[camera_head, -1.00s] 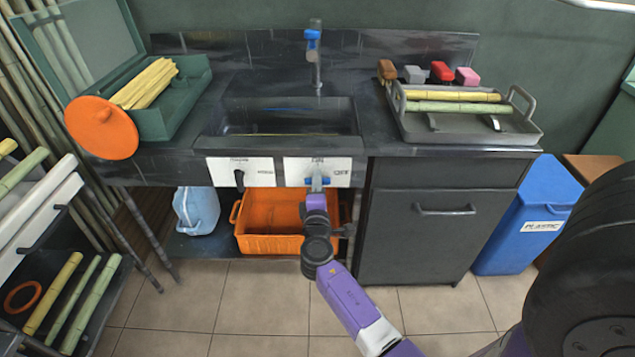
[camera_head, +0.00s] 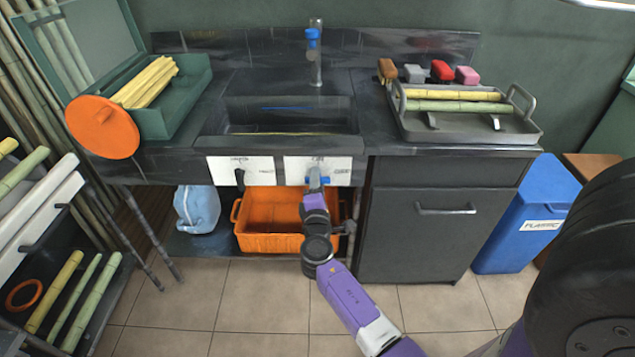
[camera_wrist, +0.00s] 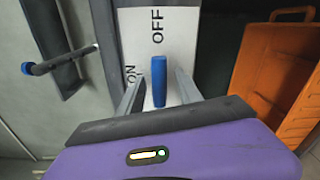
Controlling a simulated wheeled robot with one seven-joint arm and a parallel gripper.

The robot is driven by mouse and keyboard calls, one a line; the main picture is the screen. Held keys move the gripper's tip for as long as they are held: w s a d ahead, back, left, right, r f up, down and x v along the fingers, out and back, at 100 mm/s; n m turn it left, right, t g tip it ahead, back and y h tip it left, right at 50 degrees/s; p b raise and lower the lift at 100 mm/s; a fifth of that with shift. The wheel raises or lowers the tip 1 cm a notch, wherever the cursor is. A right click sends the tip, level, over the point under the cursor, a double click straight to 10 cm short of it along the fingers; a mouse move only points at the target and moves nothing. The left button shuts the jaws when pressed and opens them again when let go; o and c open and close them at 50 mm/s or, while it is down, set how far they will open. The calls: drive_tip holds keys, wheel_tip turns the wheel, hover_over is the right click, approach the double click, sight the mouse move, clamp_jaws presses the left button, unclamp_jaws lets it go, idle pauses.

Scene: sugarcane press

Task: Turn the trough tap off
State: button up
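The trough (camera_head: 235,143) is a dark sink, with a tap (camera_head: 316,65) with a blue part behind it. On its front are two white panels; the right panel (camera_head: 335,165) has ON above and OFF to the right, and a blue handle (camera_head: 326,181). In the wrist view the blue handle (camera_wrist: 159,80) stands in line with the OFF label (camera_wrist: 157,25), with ON to the left. My gripper (camera_wrist: 160,88) is open, one finger on each side of the handle, with gaps visible. My gripper (camera_head: 316,180) partly covers the handle in the head view.
The left panel (camera_head: 256,170) has a dark lever (camera_head: 239,180). An orange crate (camera_head: 270,243) and a blue jug (camera_head: 197,208) sit below the trough. A dark cabinet (camera_head: 415,240) stands to the right, a grey tray (camera_head: 465,130) on top.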

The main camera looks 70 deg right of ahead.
drive_tip(key=v, duration=0.7)
drive_tip(key=shift+s+a, duration=0.2)
drive_tip(key=shift+a, duration=0.2)
drive_tip(key=shift+w, duration=0.1)
idle(0.4)
